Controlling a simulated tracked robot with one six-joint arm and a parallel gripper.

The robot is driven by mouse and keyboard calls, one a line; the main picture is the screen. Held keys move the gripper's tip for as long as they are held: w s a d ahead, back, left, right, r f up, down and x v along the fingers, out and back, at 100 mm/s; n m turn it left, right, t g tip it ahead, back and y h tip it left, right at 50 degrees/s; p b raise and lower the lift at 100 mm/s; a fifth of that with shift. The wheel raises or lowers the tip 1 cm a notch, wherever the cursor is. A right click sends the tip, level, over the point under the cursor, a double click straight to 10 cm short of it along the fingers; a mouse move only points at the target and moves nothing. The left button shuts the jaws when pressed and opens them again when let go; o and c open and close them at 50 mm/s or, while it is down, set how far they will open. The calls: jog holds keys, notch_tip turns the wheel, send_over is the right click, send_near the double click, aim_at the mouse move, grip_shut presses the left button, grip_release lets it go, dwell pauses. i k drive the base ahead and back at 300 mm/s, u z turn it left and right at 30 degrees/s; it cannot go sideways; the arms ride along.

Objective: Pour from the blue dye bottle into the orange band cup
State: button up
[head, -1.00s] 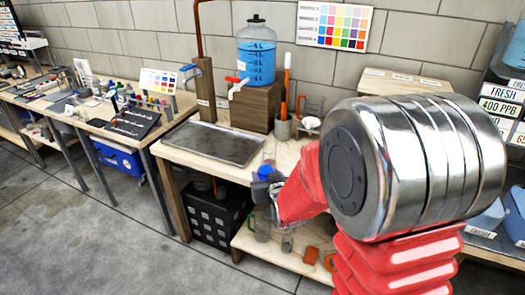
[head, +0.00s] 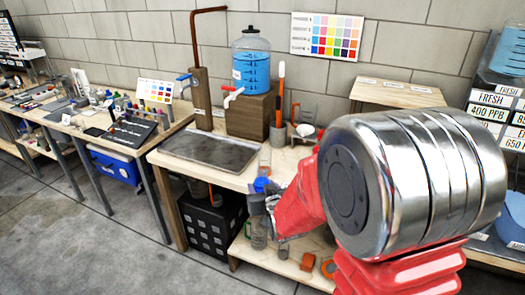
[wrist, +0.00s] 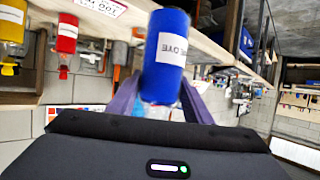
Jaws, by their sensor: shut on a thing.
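A blue bottle (wrist: 168,50) with a white label, its lettering partly readable, is between the two purple fingers of my gripper (wrist: 160,100) in the wrist view. My gripper is shut on it. In the head view the blue bottle (head: 262,184) shows as a small blue patch above my gripper (head: 262,203), at the front edge of the wooden bench. I cannot make out an orange band on that vessel, and I cannot identify the orange band cup with certainty.
The bench carries a metal tray (head: 212,154), a blue water tank (head: 250,62) on a wooden block and an upright orange tool (head: 280,95). Orange items (head: 307,262) lie on the lower shelf. The wrist view shows yellow (wrist: 12,40) and red (wrist: 67,35) bottles.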

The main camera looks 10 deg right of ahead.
aim_at(265, 162)
jog(key=u, duration=0.95)
jog(key=i, duration=1)
jog(key=u, duration=0.05)
